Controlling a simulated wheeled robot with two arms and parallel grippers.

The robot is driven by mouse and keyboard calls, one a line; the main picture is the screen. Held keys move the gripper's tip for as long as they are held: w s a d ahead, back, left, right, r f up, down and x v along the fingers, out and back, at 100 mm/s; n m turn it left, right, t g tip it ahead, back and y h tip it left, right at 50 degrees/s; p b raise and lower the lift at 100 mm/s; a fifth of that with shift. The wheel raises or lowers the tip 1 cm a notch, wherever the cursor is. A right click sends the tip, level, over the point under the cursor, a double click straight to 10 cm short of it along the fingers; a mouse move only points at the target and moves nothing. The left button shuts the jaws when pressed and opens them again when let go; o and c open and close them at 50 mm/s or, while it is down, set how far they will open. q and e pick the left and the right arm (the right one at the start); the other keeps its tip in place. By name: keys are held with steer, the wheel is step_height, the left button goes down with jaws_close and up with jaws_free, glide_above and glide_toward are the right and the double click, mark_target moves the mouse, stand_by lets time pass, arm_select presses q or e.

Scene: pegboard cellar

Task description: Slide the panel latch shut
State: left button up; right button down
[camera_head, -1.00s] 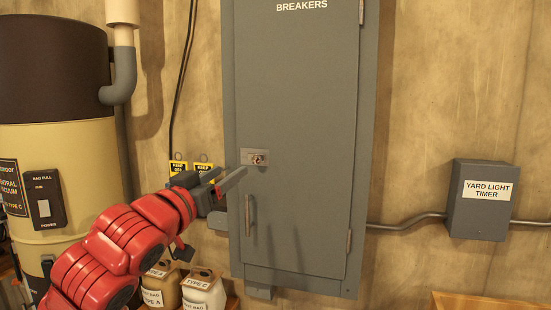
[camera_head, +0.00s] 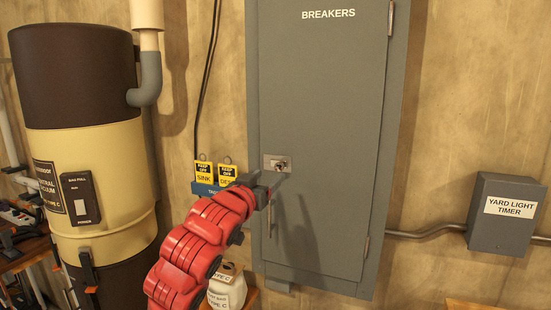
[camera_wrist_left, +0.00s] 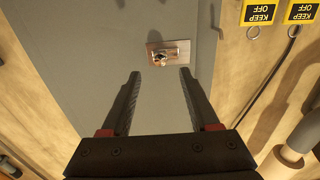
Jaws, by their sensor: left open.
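The panel latch (camera_head: 279,164) is a small metal plate with a knob, on the left side of the grey breaker panel door (camera_head: 325,110). It also shows in the left wrist view (camera_wrist_left: 168,53), just beyond the fingertips. My left gripper (camera_head: 274,185) is just below the latch in the head view, and its jaws show in the wrist view (camera_wrist_left: 160,76). It is open, with nothing between its fingers. The fingers look apart from the latch, though the exact gap is hard to judge. My right gripper is not in view.
Yellow "KEEP OFF" tags (camera_head: 204,172) hang left of the panel. A large vacuum canister (camera_head: 90,160) stands at left.

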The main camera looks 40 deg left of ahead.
mark_target(278, 168)
arm_select(q)
steer(key=p+x, duration=0.2)
steer(key=x, duration=0.3)
steer(key=shift+w+r, duration=0.1)
steer(key=shift+w, duration=0.15)
steer(key=shift+w+a, duration=0.2)
steer(key=shift+w, duration=0.1)
jaws_close()
stand_by(0.9)
